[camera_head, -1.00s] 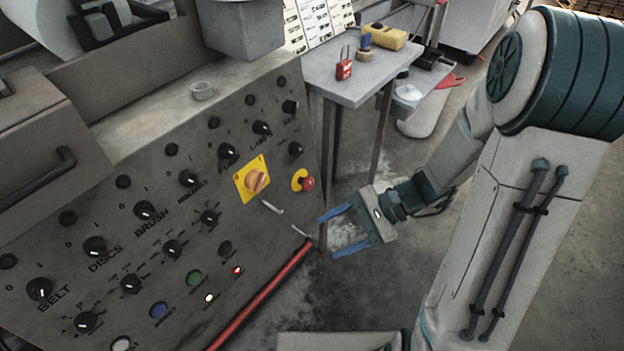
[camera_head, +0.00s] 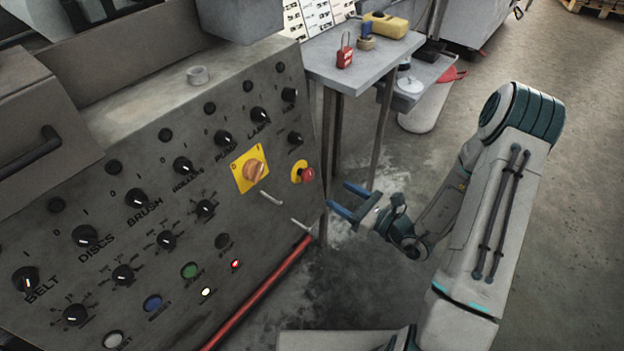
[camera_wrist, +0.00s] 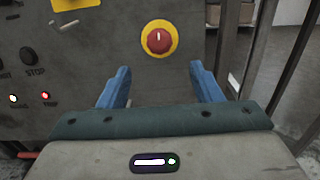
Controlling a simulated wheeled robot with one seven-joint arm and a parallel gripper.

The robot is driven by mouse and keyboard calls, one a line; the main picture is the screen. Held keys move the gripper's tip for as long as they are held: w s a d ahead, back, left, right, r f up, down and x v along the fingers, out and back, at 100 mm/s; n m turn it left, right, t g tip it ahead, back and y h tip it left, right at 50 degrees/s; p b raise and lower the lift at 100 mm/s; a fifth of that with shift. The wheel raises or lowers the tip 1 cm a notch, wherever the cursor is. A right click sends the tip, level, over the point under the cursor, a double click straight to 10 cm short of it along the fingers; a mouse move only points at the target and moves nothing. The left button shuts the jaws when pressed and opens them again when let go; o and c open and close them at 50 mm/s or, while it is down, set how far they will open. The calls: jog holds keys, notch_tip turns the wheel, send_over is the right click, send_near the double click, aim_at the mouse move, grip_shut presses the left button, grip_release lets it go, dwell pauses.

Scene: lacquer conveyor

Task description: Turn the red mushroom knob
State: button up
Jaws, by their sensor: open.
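The red mushroom knob (camera_head: 308,174) sits on a round yellow plate at the right end of the grey control panel (camera_head: 262,215). In the wrist view the red mushroom knob (camera_wrist: 160,41) shows face on, with a small white mark on it. My gripper (camera_head: 340,197) is to the right of the knob and a little lower, apart from it. In the wrist view its two blue fingers (camera_wrist: 160,88) are spread wide and empty, with the knob beyond and above the gap between them.
An orange rotary switch on a yellow plate (camera_head: 238,184) is left of the knob. A small metal handle (camera_head: 271,198) juts out below it. A red rail (camera_head: 262,292) runs along the panel's base. A grey table (camera_head: 362,75) holding a red padlock (camera_head: 345,52) stands behind.

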aim_at(311, 177)
jog(key=b+x, duration=0.1)
jog(key=x, duration=0.9)
jog(key=shift+w+a+b, duration=0.15)
jog(key=shift+a+b, duration=0.05)
jog(key=shift+b, duration=0.2)
jog(key=c, duration=1)
